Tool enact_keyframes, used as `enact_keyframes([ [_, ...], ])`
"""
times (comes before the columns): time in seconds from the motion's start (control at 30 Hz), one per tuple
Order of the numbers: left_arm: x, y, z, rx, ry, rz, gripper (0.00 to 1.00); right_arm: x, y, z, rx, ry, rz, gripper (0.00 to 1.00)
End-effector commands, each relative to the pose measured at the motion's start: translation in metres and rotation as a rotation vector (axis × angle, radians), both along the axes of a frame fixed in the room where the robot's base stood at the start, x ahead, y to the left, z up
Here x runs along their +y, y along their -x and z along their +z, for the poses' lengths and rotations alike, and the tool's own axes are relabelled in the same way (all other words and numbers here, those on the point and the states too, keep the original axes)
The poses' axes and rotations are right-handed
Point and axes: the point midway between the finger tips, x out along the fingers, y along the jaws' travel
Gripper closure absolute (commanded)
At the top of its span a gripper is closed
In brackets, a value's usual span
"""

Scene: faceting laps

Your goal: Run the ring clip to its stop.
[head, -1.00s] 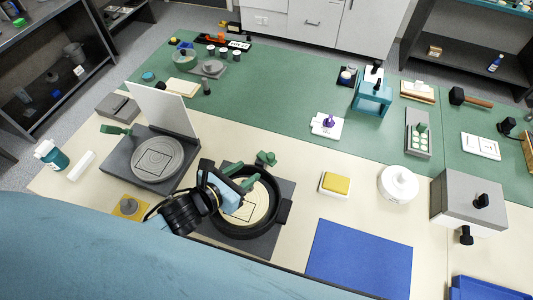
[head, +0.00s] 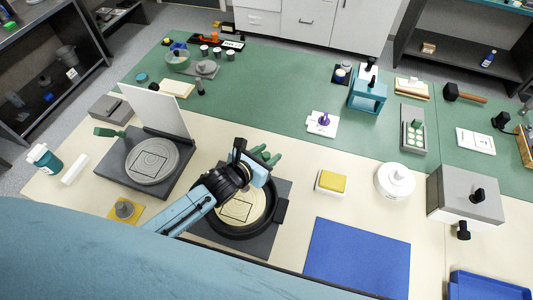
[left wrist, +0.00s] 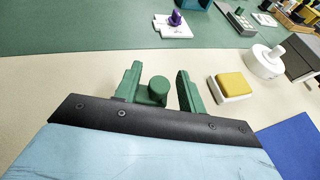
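The ring clip is a green piece with a round knob (left wrist: 158,86), at the back edge of the black ring (head: 283,212) around the right-hand lap (head: 237,208). In the head view my left gripper (head: 266,155) covers most of the clip. In the left wrist view the green fingers of my left gripper (left wrist: 158,82) stand apart, one on each side of the knob. A gap shows on both sides of the knob, so the gripper is open and not closed on it. How far the clip sits from its stop is hidden. My right gripper is not in view.
A second lap (head: 152,161) with an upright white panel (head: 155,108) and green lever (head: 108,132) stands to the left. A yellow sponge (head: 332,181), a white round pot (head: 396,181) and a blue mat (head: 358,258) lie right. The beige bench between them is clear.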

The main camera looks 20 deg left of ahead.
Motion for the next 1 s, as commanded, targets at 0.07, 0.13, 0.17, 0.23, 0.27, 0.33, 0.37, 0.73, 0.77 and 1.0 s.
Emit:
enact_keyframes([
  [0.07,0.0000,0.0002,0.0000,0.000,0.000,0.000,0.61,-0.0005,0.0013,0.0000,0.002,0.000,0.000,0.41],
  [0.13,0.0000,0.0003,0.0000,0.000,0.000,0.000,0.70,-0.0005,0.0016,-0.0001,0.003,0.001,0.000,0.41],
  [0.17,0.0000,0.0003,0.0000,0.000,0.000,0.000,0.74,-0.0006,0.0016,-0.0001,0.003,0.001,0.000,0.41],
  [0.23,0.0001,0.0003,0.0000,0.000,0.000,0.000,0.84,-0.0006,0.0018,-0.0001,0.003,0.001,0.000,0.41],
  [0.27,0.0002,0.0004,0.0000,0.000,0.000,0.000,0.87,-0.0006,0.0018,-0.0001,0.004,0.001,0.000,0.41],
  [0.33,0.0002,0.0004,0.0000,0.000,0.000,0.000,0.97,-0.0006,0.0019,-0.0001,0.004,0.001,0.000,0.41],
  [0.37,0.0001,0.0005,0.0000,0.000,0.000,0.000,1.00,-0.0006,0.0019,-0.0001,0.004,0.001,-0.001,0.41],
  [0.73,0.0020,0.0016,0.0005,-0.002,-0.005,-0.050,1.00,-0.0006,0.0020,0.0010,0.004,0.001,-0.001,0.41],
  [0.77,0.0022,0.0021,0.0004,-0.001,-0.006,-0.062,1.00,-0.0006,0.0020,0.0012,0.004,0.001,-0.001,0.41],
  [1.0,0.0065,0.0060,0.0002,-0.001,-0.010,-0.200,1.00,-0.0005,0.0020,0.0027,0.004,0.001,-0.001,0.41],
])
